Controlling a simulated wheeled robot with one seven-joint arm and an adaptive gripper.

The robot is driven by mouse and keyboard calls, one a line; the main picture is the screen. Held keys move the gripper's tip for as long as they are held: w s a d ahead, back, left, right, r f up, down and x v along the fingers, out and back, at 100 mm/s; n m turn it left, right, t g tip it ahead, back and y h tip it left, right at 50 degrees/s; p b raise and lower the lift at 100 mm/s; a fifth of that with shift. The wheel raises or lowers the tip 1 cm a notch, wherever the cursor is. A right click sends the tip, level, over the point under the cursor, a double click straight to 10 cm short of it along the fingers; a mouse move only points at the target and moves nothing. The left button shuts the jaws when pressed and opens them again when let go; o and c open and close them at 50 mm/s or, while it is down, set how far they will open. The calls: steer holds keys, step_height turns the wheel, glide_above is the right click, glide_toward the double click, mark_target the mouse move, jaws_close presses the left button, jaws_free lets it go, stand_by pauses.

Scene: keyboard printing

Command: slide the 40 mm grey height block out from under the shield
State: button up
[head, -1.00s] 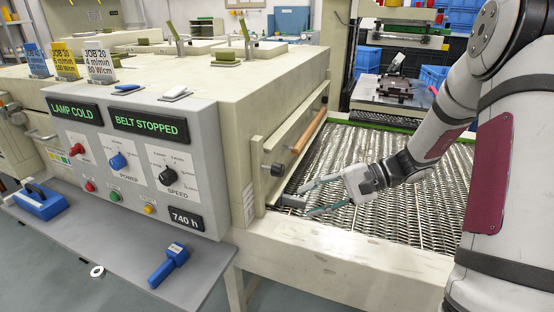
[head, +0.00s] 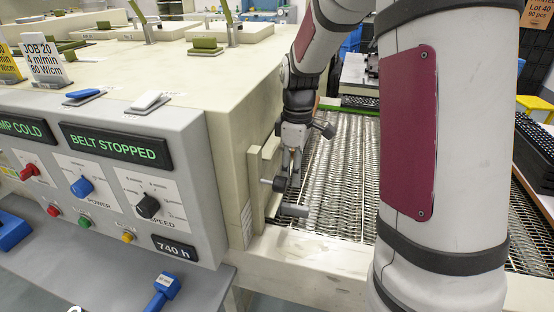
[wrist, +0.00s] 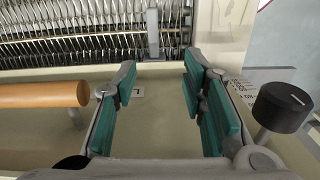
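The grey height block (head: 293,210) sticks out from the foot of the cream shield (head: 255,185) at the tunnel mouth. In the wrist view the grey block (wrist: 153,35) shows past the shield's lower edge, beyond the fingertips. How far it reaches under the shield is hidden. My gripper (head: 291,172) points down in front of the shield, above the block. In the wrist view my gripper (wrist: 158,80) is open, its teal-padded fingers apart with nothing between them. The cream shield face (wrist: 150,115) lies behind the fingers.
A black knob (wrist: 283,107) stands right of the fingers, and an orange handle (wrist: 40,95) lies to their left. The mesh belt (head: 340,170) is bare beside the shield. The control panel (head: 110,185) reads BELT STOPPED. A cream frame rail (head: 315,255) runs in front.

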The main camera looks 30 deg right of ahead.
mark_target(290, 205)
steer(key=f, duration=0.4)
steer(key=w+f+b, duration=0.1)
steer(key=f, duration=0.8)
steer(key=shift+w+a+f+b, duration=0.1)
steer(key=shift+w+f+b, duration=0.05)
steer(key=shift+f+b, duration=0.25)
steer(key=c, duration=0.9)
jaws_close()
steer(key=shift+s+d+r+p, duration=0.1)
steer(key=shift+s+d+p, duration=1.45)
steer(key=shift+s+d, duration=2)
step_height(290, 205, up, 9)
steer(key=p, duration=0.6)
